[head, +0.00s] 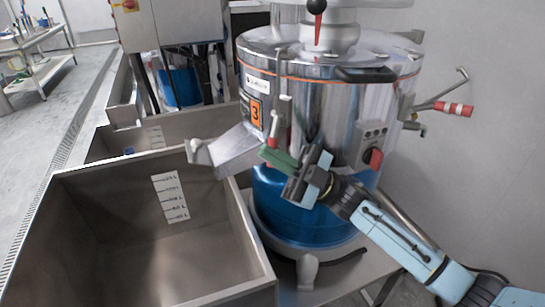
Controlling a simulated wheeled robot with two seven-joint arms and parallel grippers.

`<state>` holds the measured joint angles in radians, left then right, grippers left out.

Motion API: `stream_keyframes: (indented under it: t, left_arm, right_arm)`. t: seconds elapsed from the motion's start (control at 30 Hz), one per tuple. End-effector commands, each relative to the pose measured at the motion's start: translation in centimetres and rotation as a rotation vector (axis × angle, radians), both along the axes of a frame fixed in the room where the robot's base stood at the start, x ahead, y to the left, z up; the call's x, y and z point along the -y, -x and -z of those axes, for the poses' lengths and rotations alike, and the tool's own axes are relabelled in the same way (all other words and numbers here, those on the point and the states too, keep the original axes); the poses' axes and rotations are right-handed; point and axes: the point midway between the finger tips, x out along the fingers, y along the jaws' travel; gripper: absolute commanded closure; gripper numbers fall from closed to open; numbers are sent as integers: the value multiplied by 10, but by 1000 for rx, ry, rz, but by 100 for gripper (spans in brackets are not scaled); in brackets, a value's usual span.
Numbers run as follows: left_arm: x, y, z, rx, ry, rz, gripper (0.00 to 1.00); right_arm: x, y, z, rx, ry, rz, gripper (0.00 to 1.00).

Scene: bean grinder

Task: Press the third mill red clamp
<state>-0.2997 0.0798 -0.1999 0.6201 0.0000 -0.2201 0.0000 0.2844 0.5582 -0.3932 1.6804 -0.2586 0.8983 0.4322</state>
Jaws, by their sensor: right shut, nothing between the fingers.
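The third mill (325,100) is a shiny steel drum with an orange label "3" (256,112) and a blue lower body (285,210). A clamp with a red handle (274,127) stands upright on the drum's front, just right of the label and above the steel chute (235,150). My right gripper (277,158) reaches in from the lower right. Its green fingers are shut and empty, just below the red handle. I cannot tell whether they touch the clamp. My left gripper is not in view.
An open steel bin (90,210) with a volume scale stands left of the mill under the chute. A control box with a red knob (375,158) is on the drum's right. A red-and-white lever (455,109) sticks out farther right. A black-and-red lever (316,8) is on top.

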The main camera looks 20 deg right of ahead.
Motion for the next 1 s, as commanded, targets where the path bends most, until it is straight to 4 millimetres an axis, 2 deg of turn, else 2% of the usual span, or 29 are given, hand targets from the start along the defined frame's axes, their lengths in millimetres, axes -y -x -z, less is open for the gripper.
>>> stream_keyframes:
  t: [0.67, 0.83, 1.0]
  left_arm:
    - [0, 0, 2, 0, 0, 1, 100]
    - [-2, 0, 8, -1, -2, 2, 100]
    - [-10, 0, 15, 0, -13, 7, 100]
  right_arm:
    - [4, 0, 4, -2, -1, 1, 100]
    - [23, 7, 20, -5, 1, 1, 100]
    - [53, 17, 44, -5, 3, 2, 100]
